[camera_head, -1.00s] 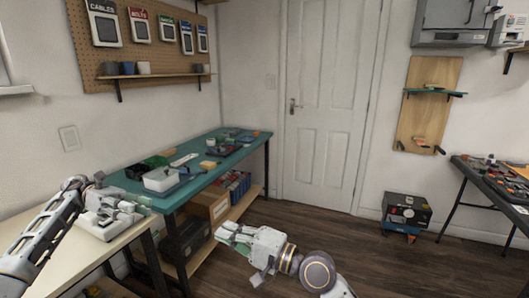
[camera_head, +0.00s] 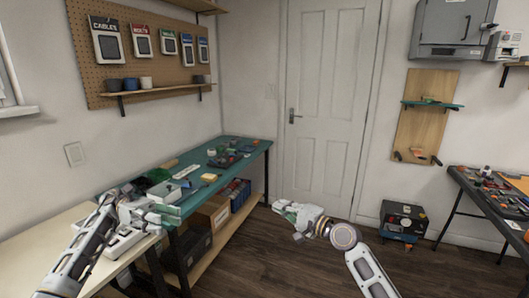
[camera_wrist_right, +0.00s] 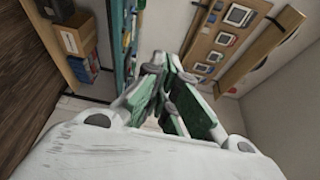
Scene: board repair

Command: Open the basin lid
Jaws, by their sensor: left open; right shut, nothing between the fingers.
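A white box-like unit (camera_head: 122,243) sits on the cream table at the left of the head view. It may be the basin, but my left arm covers much of it and I cannot make out its lid. My left gripper (camera_head: 150,214) is open at the unit's far side, close above it; whether they touch is unclear. My right gripper (camera_head: 281,208) is shut and empty, over the floor right of the teal bench. Its green-padded fingers (camera_wrist_right: 172,100) show close together in the right wrist view.
The teal bench (camera_head: 190,206) carries a white tray (camera_head: 162,194) and several small parts. Boxes stand on its lower shelf. A black toolbox (camera_head: 403,221) stands on the floor at right, near a dark table (camera_head: 500,205). The floor between is clear.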

